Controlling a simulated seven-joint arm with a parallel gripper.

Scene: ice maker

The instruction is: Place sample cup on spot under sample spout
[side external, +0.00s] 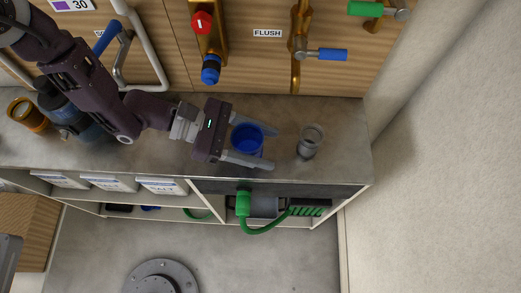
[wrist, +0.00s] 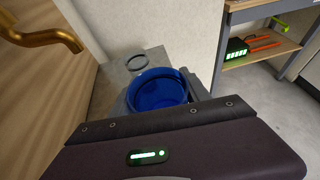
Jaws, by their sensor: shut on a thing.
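A blue cup (side external: 247,138) is upright between the fingers of my gripper (side external: 272,150), over the grey counter. My gripper is shut on it. In the wrist view the cup (wrist: 157,90) shows its round open mouth just beyond my gripper's body, which hides its near lower part. I cannot tell whether the cup touches the counter. A brass spout (wrist: 45,38) curves in at the upper left of the wrist view. Brass pipes (side external: 297,45) run down the wooden wall near the FLUSH label (side external: 267,33).
An orange-brown container (side external: 27,113) and a dark blue one (side external: 72,110) are at the left. Shelves below hold white boxes (side external: 110,182) and a green hose (side external: 265,228).

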